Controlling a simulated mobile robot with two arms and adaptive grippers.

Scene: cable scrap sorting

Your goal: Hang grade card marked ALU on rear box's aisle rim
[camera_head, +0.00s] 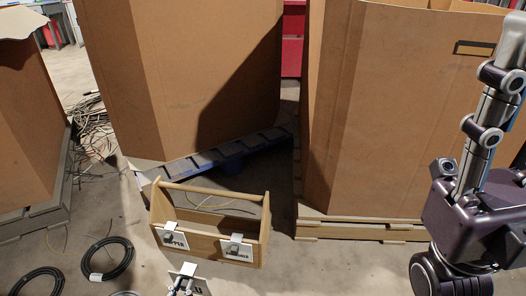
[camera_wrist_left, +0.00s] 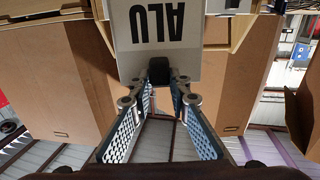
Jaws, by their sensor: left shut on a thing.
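The grade card (camera_wrist_left: 168,25) marked ALU is white with black letters, upside down in the left wrist view. My left gripper (camera_wrist_left: 160,75) is shut on the card's dark grip. In the head view my left gripper (camera_head: 182,283) and the card (camera_head: 198,286) show at the bottom edge, nearer than the wooden tote. Large brown cardboard boxes stand at the left (camera_head: 25,130), middle back (camera_head: 180,70) and right (camera_head: 375,120); I cannot tell which is the rear box. My right gripper (camera_head: 500,75) shows partly at the right edge; its opening is unclear.
The wooden tote (camera_head: 190,246) holds a card marked COPPER (camera_head: 172,237) and another card (camera_head: 238,248), its text unclear. A dark slatted ramp-like piece (camera_head: 225,154) lies behind it. Black cable coils (camera_head: 107,259) lie at left. The floor (camera_head: 340,265) right of the tote is clear.

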